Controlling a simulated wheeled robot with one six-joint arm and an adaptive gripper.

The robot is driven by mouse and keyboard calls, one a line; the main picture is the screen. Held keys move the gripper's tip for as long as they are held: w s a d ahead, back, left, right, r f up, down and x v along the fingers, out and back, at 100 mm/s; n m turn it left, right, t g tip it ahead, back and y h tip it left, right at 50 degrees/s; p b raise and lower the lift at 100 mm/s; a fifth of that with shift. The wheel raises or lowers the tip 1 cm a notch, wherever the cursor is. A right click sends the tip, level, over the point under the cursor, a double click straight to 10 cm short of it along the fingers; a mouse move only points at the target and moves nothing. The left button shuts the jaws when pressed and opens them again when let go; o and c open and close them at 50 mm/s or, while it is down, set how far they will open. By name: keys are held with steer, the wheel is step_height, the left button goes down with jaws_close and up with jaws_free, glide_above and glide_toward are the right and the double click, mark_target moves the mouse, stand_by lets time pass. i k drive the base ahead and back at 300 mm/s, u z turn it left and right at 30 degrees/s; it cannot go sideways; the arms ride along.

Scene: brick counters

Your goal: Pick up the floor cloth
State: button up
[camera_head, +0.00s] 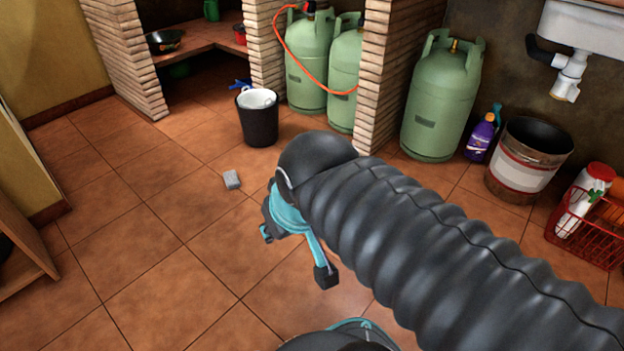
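A small grey block-like piece (232,179), which looks like the folded floor cloth, lies flat on the terracotta tiles left of my arm. Its fine detail is too small to make out. My gripper (296,256) is below and to the right of it in the picture, above the floor. Its two dark-tipped, teal-trimmed fingers are spread apart, with no object visible between them. The gripper is apart from the grey piece. Part of the gripper is hidden behind my thick black ribbed arm.
A black bucket (258,122) with something white inside stands behind the grey piece. Green gas cylinders (437,105), a purple bottle (481,137), a metal bin (528,165) and a red basket (585,230) line the back and right. Brick piers flank the cylinders. Tiles at left are clear.

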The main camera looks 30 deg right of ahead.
mark_target(231, 177)
steer(key=z, duration=0.05)
steer(key=k, duration=0.45)
steer(key=u, duration=0.65)
steer(key=i, duration=1.5)
steer(key=z, duration=1.1)
steer(key=i, duration=0.65)
steer(key=z, duration=0.65)
